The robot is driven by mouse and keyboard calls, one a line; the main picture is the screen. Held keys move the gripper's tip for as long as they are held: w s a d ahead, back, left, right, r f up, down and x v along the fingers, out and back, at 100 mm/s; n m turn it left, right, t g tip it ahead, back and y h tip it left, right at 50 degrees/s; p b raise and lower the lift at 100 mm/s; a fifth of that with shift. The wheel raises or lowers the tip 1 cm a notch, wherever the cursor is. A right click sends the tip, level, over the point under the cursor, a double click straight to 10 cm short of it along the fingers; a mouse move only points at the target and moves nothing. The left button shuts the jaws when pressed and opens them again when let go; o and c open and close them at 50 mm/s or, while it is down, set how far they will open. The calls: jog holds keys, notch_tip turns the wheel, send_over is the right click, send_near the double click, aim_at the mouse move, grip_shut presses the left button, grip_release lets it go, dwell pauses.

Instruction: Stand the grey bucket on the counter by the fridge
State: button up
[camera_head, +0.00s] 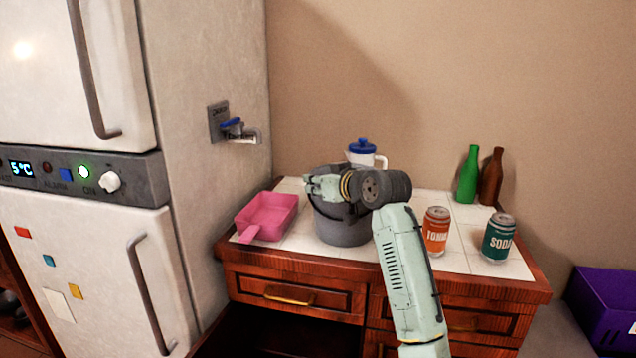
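The grey bucket (343,232) is upright on the white-tiled counter (465,222) to the right of the fridge (205,130). My arm crosses in front of its upper right part and hides some of the rim. My gripper (322,187) is at the top of the bucket, close to its rim. Its fingertips do not show clearly, so I cannot tell whether it is open, shut, or holding the rim or handle.
A pink square pan (267,215) lies left of the bucket. A white jug with a blue lid (364,151) is behind. Orange (436,232) and teal (498,238) cans stand right, with green (468,176) and brown (491,178) bottles behind. A purple crate (603,308) is far right.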

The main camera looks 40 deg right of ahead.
jog(key=shift+o, duration=0.7)
jog(key=shift+s, duration=0.1)
jog(key=b+v, duration=0.3)
jog(key=v, duration=0.9)
